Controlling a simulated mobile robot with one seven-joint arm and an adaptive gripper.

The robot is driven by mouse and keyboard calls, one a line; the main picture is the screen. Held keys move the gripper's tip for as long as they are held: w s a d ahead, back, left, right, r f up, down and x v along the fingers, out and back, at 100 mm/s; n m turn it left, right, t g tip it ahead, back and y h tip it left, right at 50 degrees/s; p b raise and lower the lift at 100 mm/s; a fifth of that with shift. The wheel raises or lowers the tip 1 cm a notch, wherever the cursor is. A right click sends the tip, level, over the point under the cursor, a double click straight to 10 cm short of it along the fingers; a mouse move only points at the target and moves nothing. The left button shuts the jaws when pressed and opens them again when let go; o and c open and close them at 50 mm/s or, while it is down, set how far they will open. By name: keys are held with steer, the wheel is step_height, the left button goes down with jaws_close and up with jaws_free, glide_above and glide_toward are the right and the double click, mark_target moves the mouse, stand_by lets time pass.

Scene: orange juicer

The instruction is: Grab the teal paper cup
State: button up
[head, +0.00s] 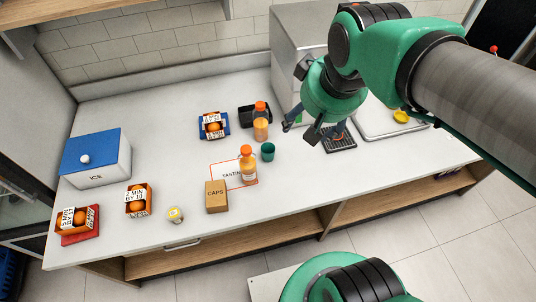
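The teal paper cup (267,152) stands upright on the white counter, just right of an orange-capped juice bottle (248,167) and in front of another bottle. My gripper (301,128) is above the counter, to the right of the cup and slightly farther back in the picture. Its two dark fingers are spread apart with nothing seen between them. It is apart from the cup. My arm hides part of the counter and the machine behind it.
A second bottle (261,122) and a black bin (246,116) stand behind the cup. The CAPS box (216,198) is at front left, by the tasting mat (218,172). A drip tray (341,142) is right of my gripper. The blue-lidded ICE box (97,168) is far left.

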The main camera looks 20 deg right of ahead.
steer(key=w+f+n+g, duration=0.1)
steer(key=w+f+g, duration=0.1)
steer(key=w+f, duration=0.5)
steer(key=n+g+b, duration=0.2)
steer(key=n+g, duration=0.1)
glide_above(268, 150)
steer(key=s, duration=0.2)
step_height(268, 150, down, 23)
steer(key=shift+a+f, duration=0.2)
steer(key=shift+a, duration=0.2)
steer(key=shift+s+f, duration=0.1)
steer(key=shift+f+b, duration=1)
steer(key=shift+f, duration=3.25)
steer(key=shift+d+f+b, duration=0.1)
steer(key=shift+f+b, duration=0.75)
steer(key=shift+f, duration=1.7)
